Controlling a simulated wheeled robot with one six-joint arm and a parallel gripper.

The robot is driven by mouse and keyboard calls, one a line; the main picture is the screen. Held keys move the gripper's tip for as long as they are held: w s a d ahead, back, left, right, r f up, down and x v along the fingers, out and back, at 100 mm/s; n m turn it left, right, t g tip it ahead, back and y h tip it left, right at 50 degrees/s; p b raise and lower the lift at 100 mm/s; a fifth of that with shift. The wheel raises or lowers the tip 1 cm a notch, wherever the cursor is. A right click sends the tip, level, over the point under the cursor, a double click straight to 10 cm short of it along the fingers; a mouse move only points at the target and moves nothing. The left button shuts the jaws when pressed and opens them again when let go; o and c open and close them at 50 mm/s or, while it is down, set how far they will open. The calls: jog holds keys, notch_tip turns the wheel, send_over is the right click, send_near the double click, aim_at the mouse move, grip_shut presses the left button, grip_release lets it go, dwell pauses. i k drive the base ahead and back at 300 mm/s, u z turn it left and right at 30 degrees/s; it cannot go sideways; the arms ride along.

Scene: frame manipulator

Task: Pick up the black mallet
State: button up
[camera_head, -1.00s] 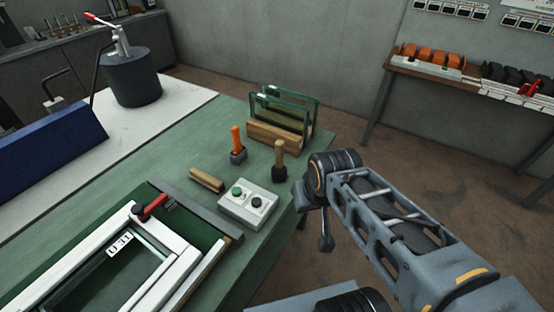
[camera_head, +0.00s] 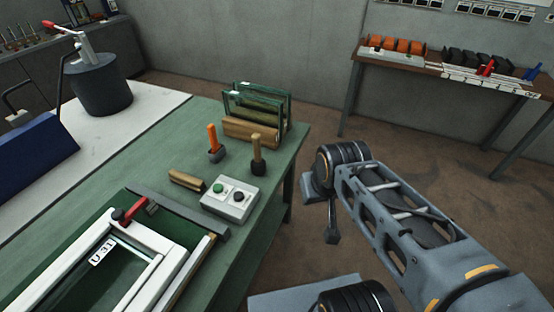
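The black mallet (camera_head: 258,167) stands head down on the green table, its black head at the bottom and its wooden handle pointing up. It is behind the grey button box and to the right of an orange-handled tool (camera_head: 214,146). My gripper (camera_head: 332,237) hangs at the end of my arm, to the right of the table edge and apart from the mallet. It is small and dark here, and its fingers cannot be made out clearly.
The button box (camera_head: 230,200) has a green and a black button. A wooden block (camera_head: 187,181) lies beside it. A rack with glass panes (camera_head: 256,110) stands behind the mallet. A white frame (camera_head: 165,265) lies at the front. The green table (camera_head: 150,160) has bare space at left.

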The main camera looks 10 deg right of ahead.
aim_at(258, 164)
jog(key=z, duration=1.25)
jog(key=i, duration=0.95)
jog(key=u, duration=2.85)
